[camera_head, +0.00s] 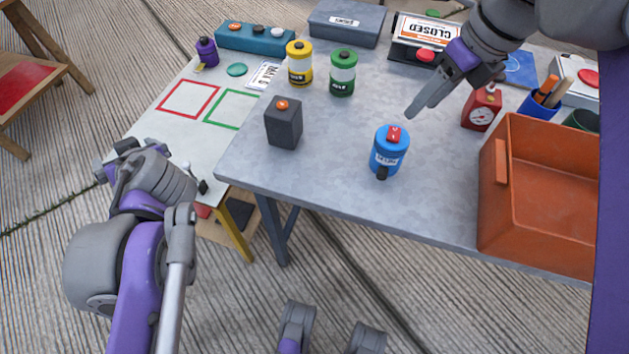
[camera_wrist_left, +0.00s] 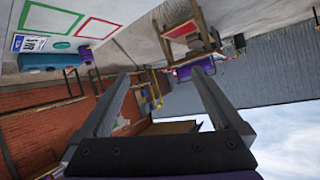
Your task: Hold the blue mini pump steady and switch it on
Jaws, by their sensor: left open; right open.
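The blue mini pump (camera_head: 389,153) stands upright on the grey metal table, with a red switch (camera_head: 394,134) on its top and a black nozzle at its front foot. My right gripper (camera_head: 419,105) is open and empty, above and to the right of the pump, apart from it. My left arm is at the lower left, away from the pump. The left fingers are hard to make out in the head view. In the left wrist view my left gripper (camera_wrist_left: 160,95) is open with nothing between its fingers.
A dark grey box with an orange button (camera_head: 284,124) stands left of the pump. Green (camera_head: 342,73) and yellow (camera_head: 299,64) canisters are behind. A red gauge (camera_head: 481,108) and a large orange bin (camera_head: 542,232) are on the right. The table front around the pump is clear.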

